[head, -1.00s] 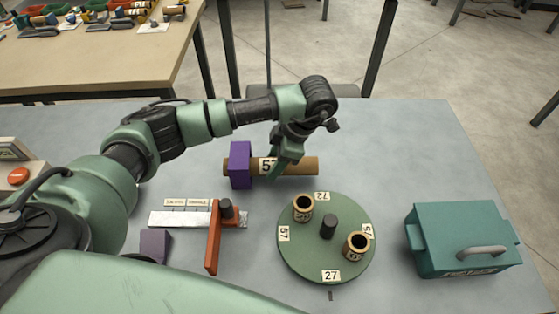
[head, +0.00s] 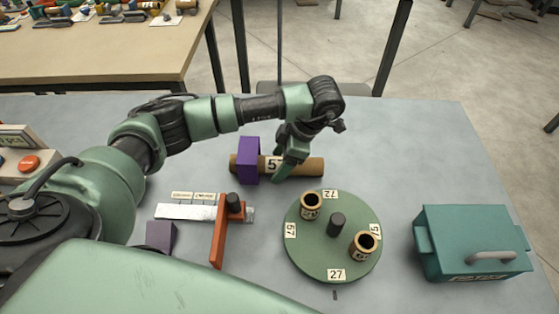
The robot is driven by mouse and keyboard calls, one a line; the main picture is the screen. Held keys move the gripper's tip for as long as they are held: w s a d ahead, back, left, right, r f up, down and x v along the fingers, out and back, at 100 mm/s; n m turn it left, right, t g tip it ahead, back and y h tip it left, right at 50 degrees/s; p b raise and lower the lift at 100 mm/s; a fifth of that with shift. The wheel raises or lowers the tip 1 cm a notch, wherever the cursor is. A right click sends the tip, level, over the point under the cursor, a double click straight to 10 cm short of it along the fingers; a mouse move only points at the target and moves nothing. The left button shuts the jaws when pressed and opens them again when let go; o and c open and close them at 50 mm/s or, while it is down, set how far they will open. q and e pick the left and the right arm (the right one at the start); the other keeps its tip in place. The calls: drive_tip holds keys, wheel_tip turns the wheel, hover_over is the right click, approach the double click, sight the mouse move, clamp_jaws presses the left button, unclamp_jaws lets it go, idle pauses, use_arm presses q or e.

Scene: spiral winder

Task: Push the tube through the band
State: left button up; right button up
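A brown cardboard tube (head: 312,166) lies level above the grey table, left to right. It passes through an upright purple block (head: 248,160), with a short end sticking out on the left and a longer part on the right. A white label with a dark figure 5 shows on the tube just right of the block; its rest is hidden by my gripper. No separate band can be made out. My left gripper (head: 284,172) is at the tube, right of the label, with a green finger across its front. Whether the fingers are closed on it is unclear. My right gripper is out of view.
A round green turntable (head: 310,262) with two short tubes and a black post stands in front. A teal lidded box (head: 468,228) stands at right. An orange lever (head: 219,240) crosses a pale strip (head: 183,212) at left. The table right of the tube is clear.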

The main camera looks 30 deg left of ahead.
use_arm(q)
drive_tip(key=shift+r, duration=0.15)
drive_tip(key=v, duration=0.7)
drive_tip(key=shift+d+r, duration=0.15)
drive_tip(key=shift+r, duration=0.1)
drive_tip(key=shift+f, duration=0.1)
idle(0.4)
